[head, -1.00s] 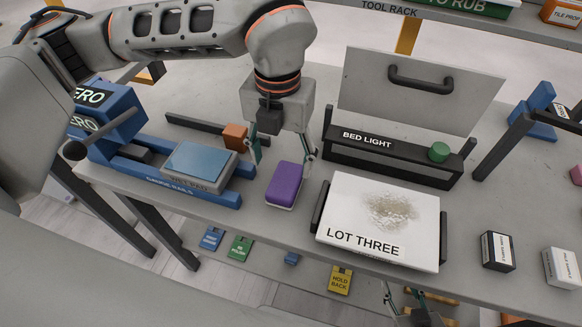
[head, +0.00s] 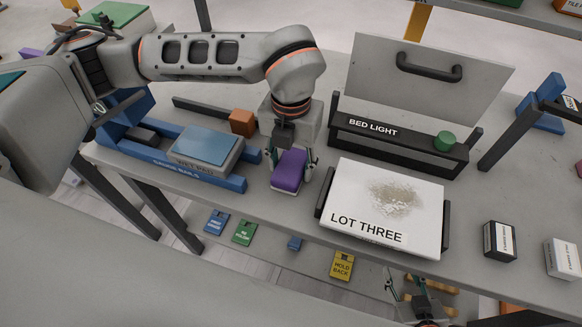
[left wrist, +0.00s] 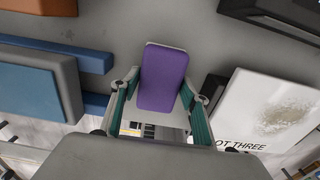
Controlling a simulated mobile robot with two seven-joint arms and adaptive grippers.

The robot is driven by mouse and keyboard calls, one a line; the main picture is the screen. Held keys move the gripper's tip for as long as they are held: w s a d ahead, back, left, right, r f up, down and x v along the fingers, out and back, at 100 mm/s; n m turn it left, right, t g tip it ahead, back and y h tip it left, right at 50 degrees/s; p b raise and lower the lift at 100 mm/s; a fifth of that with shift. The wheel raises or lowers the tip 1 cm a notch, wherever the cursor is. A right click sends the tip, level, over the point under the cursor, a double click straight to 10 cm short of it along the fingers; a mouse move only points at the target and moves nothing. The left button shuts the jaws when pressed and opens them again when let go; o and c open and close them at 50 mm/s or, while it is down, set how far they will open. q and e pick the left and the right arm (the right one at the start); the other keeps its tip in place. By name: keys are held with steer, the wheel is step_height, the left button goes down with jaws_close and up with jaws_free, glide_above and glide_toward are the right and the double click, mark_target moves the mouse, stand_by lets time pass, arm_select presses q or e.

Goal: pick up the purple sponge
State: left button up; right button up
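The purple sponge (head: 289,165), with a pale underside, lies on the grey slab table between the blue rail fixture and the white board. In the left wrist view the sponge (left wrist: 163,78) is upright in the picture, between the two fingers. My left gripper (head: 293,160) is over it, pointing down, with one finger on each side. The fingers look open; whether they touch its sides I cannot tell. My right gripper (head: 413,284) is low at the bottom of the head view, fingers apart and empty, partly cut off.
The blue rail fixture with a grey-blue pad (head: 195,150) is left of the sponge; an orange block (head: 243,122) is behind. The LOT THREE board (head: 350,215) is close on the right, the BED LIGHT box (head: 400,140) behind it. Small boxes (head: 499,240) stand far right.

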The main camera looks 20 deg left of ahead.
mark_target(291, 164)
arm_select(q)
steer(key=shift+c, duration=1.3)
steer(key=shift+r, duration=0.1)
step_height(291, 164, up, 20)
